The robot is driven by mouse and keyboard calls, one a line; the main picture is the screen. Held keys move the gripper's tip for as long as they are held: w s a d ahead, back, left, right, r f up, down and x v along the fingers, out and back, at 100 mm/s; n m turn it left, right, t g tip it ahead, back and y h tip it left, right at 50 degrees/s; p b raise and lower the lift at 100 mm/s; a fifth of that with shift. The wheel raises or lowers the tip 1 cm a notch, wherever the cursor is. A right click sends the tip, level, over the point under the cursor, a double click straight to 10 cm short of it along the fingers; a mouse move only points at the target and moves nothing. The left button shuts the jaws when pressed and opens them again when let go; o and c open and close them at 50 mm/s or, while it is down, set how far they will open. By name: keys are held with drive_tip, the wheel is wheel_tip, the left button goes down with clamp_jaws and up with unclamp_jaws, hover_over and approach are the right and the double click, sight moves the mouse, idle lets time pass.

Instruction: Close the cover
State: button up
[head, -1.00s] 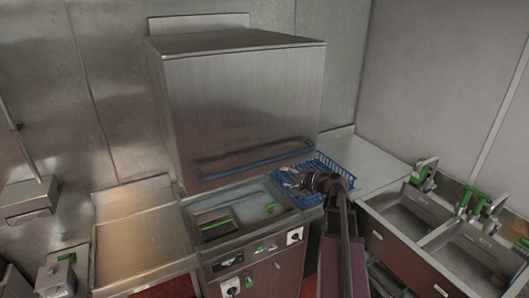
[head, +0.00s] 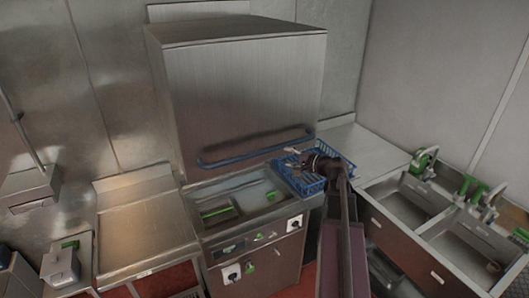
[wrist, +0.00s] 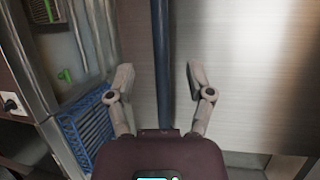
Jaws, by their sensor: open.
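The cover (head: 240,95) is a large steel box-shaped hood. It stands raised above the open wash basin (head: 262,193) of the machine. A blue bar handle (head: 250,149) runs along its lower front edge. My gripper (head: 290,151) is near the right end of this handle. In the wrist view my gripper (wrist: 160,68) has its two fingers spread apart, and the blue handle (wrist: 160,60) passes between them in the picture. The fingers do not visibly touch the bar; its exact depth is unclear. The cover's steel front (wrist: 245,70) fills the right of that view.
A blue wire rack (head: 312,181) sits right of the basin, just below my gripper; it also shows in the wrist view (wrist: 85,128). A steel counter (head: 145,225) stands at left. Sinks (head: 410,208) with green-handled taps are at right.

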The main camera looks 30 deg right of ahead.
sight(267, 151)
drive_tip(key=b+x, duration=0.2)
drive_tip(key=x, duration=1)
drive_tip(key=shift+s, duration=0.1)
clamp_jaws()
